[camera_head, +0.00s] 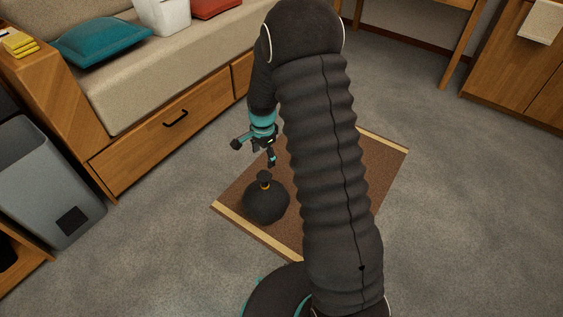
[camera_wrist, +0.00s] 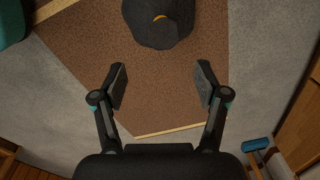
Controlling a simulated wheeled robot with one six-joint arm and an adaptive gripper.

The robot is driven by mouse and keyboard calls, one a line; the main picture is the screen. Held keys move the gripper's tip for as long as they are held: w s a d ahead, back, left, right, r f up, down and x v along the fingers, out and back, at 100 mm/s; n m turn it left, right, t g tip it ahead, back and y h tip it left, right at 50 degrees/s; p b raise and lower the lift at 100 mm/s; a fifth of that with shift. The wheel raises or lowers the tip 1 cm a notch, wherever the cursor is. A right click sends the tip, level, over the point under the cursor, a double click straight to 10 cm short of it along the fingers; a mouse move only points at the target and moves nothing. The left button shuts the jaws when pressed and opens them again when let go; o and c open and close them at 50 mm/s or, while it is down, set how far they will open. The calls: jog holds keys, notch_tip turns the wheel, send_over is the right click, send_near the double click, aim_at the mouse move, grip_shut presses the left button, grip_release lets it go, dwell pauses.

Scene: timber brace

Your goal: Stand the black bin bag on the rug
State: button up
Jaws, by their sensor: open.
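The black bin bag (camera_head: 266,203) stands upright on the brown rug (camera_head: 299,243) in the head view, with an orange tie at its neck. In the wrist view the bag (camera_wrist: 158,28) is at the top middle, partly cut off by the frame edge. The rug (camera_wrist: 85,45) lies under it there. My gripper (camera_head: 268,157) is just above and behind the bag's neck in the head view, apart from it. In the wrist view my gripper (camera_wrist: 161,85) is open, with nothing between its fingers. My arm hides part of the rug.
A wooden bench with a drawer (camera_head: 170,125) stands at the left back, with a teal cushion (camera_head: 103,41) on it. A grey bin (camera_head: 45,180) stands at the left. A wooden cabinet (camera_head: 510,70) is at the right. Carpet is clear right of the rug.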

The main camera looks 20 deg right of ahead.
jog(key=s+r+n+t, duration=0.1)
jog(key=s+r+n, duration=0.3)
jog(key=r, duration=0.7)
jog(key=s+r+n+t, duration=0.1)
jog(key=s+r+n, duration=0.1)
jog(key=s+r, duration=0.6)
jog(key=s+r+n+t, duration=0.1)
jog(key=s+r+n, duration=0.3)
jog(key=s, duration=0.5)
jog(key=s+r+n+t, duration=0.2)
jog(key=s+r+n, duration=0.2)
jog(key=s+r, duration=0.3)
jog(key=shift+s+a, duration=0.3)
jog(key=shift+s, duration=0.8)
jog(key=shift+w+a, duration=0.1)
jog(key=shift+r, duration=0.1)
